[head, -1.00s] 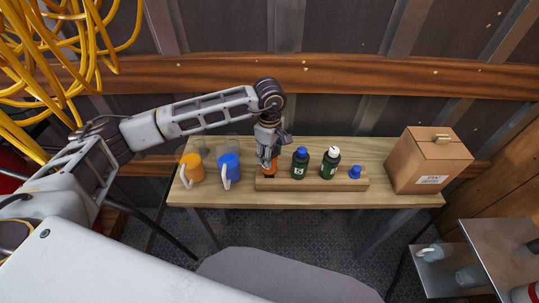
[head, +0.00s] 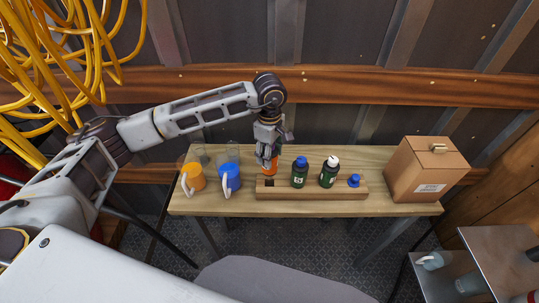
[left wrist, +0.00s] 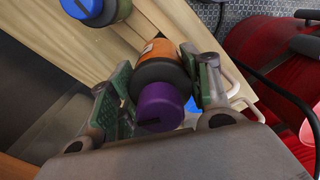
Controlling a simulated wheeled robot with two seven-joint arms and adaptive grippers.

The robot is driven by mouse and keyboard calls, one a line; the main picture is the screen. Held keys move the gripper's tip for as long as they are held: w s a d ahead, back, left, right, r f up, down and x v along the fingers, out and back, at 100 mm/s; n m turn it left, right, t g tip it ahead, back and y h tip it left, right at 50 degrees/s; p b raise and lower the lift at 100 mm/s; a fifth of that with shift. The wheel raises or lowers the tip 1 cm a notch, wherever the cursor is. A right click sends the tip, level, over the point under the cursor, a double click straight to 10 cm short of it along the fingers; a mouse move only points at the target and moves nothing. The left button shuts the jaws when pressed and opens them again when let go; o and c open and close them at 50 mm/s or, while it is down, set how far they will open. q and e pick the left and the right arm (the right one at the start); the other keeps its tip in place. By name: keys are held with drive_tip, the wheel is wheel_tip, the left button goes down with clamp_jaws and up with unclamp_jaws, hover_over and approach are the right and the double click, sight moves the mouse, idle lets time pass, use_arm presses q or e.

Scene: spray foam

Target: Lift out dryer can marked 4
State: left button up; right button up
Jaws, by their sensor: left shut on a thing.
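My left gripper (head: 268,157) is shut on an orange can (head: 271,167). In the left wrist view the orange can (left wrist: 158,50) has a dark shoulder and a purple cap (left wrist: 160,107) between the two fingers. The can is held upright just above the wooden rack (head: 320,192), over a dark hole (head: 269,182) in it. No number shows on it. To its right in the rack stand a dark green can with a blue cap (head: 300,172) and a dark green can with a white top (head: 329,171). My right gripper is out of view.
A blue-capped item (head: 354,180) sits low at the rack's right end. An orange mug (head: 193,177), a blue mug (head: 229,173) and clear vessels stand left of the rack. A cardboard box (head: 425,170) is at the table's right. The table (head: 385,203) is bare between rack and box.

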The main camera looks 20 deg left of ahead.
use_arm(q)
drive_tip(key=shift+r, duration=0.4)
drive_tip(key=shift+f+b, duration=0.1)
drive_tip(key=shift+b, duration=0.35)
